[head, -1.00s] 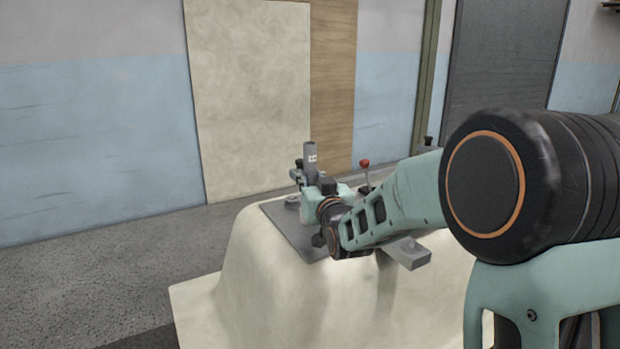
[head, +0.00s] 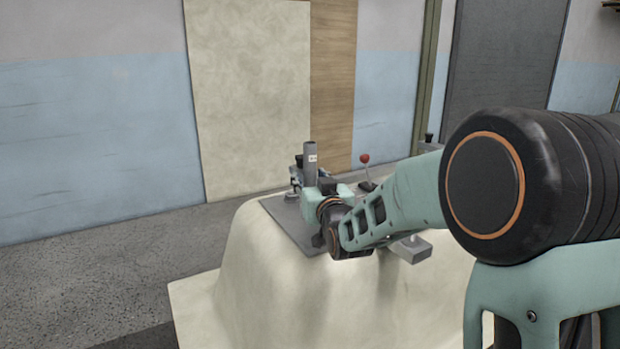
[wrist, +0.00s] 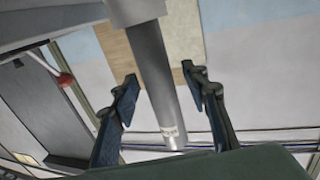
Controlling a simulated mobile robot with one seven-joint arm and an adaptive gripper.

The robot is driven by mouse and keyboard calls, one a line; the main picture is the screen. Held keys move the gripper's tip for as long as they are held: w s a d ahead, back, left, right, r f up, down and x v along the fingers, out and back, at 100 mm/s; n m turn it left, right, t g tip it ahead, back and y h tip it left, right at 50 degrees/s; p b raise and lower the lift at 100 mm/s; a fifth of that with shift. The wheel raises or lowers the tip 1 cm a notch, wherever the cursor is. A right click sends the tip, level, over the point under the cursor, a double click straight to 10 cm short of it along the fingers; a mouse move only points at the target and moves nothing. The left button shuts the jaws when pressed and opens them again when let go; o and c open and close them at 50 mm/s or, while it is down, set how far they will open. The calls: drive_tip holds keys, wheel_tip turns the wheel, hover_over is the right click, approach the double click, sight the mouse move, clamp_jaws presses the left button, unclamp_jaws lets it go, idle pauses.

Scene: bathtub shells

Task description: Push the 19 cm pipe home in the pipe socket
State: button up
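The grey pipe (head: 310,166) stands upright on the plate in the head view, with a small white label near its top. In the wrist view the pipe (wrist: 160,85) runs between my two fingers, and its labelled end is at the bottom of the picture. The other end meets a wider grey collar, seemingly the pipe socket (wrist: 136,10). How deep the pipe sits cannot be told. My gripper (wrist: 160,85) is open, with a finger on each side of the pipe and gaps showing. In the head view my wrist hides the socket.
A dark plate (head: 284,222) lies on top of the cream shell (head: 262,270). A red-knobbed lever (head: 365,165) stands right of the pipe, and a grey block (head: 412,249) sits at the right, partly behind my arm. Open floor lies left.

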drive_tip(key=shift+s, duration=0.15)
drive_tip(key=v, duration=1.1)
drive_tip(key=shift+s+d, duration=0.2)
drive_tip(key=shift+s, duration=0.15)
